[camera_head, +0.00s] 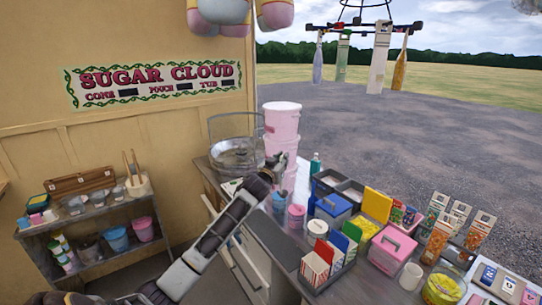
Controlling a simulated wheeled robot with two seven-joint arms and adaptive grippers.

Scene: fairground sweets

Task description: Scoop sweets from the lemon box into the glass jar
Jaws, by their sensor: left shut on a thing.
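The lemon box (377,205) stands open on the counter, right of the middle, with its yellow lid raised and yellow sweets showing at its front. My left gripper (279,165) is over the counter beside the stacked pink tubs, well to the left of the lemon box. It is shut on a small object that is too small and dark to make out. I cannot pick out the glass jar with certainty. My right gripper is not in view.
A wire-framed round pan (235,157) and a pink tub stack (283,130) stand at the counter's back left. A low shelf (95,255) stands left.

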